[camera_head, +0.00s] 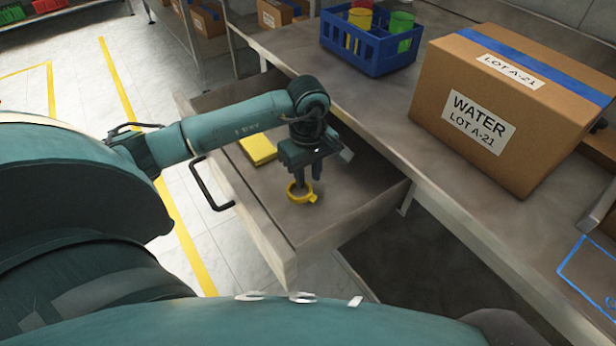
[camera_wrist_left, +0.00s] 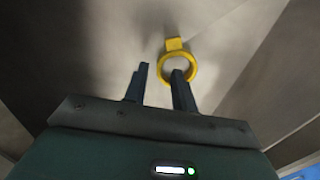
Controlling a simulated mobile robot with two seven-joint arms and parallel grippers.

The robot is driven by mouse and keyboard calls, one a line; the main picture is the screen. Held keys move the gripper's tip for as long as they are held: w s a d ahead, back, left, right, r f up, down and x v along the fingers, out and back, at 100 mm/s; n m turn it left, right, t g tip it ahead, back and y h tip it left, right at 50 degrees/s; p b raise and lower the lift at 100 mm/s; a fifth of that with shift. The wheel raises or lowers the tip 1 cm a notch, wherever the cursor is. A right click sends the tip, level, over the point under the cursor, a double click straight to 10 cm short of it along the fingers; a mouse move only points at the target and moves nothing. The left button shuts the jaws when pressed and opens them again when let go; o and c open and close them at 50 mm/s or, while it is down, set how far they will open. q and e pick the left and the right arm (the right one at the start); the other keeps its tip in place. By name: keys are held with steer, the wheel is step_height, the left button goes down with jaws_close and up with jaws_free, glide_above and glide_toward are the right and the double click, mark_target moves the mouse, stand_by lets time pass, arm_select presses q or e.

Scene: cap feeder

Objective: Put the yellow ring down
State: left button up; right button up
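The yellow ring (camera_head: 301,197), with a small tab on its rim, appears to lie flat on the floor of the open drawer (camera_head: 345,205). My left gripper (camera_head: 305,180) points down into the drawer right over the ring. In the left wrist view the fingers (camera_wrist_left: 160,70) stand apart with a clear gap. One fingertip overlaps the opening of the ring (camera_wrist_left: 193,66), and the other is outside it to the left. I cannot tell whether either finger touches the ring. My right gripper is not in view.
A yellow block (camera_head: 258,149) lies farther back in the drawer. The drawer's front panel with a black handle (camera_head: 207,188) is on the left. On the worktop stand a blue crate (camera_head: 372,58) with coloured cups and a cardboard box (camera_head: 500,105). Bare worktop lies between them.

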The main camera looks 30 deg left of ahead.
mark_target(308, 185)
arm_select(q)
step_height(308, 185, up, 10)
steer(key=shift+r+p, duration=0.2)
steer(key=shift+p, duration=0.1)
stand_by(0.3)
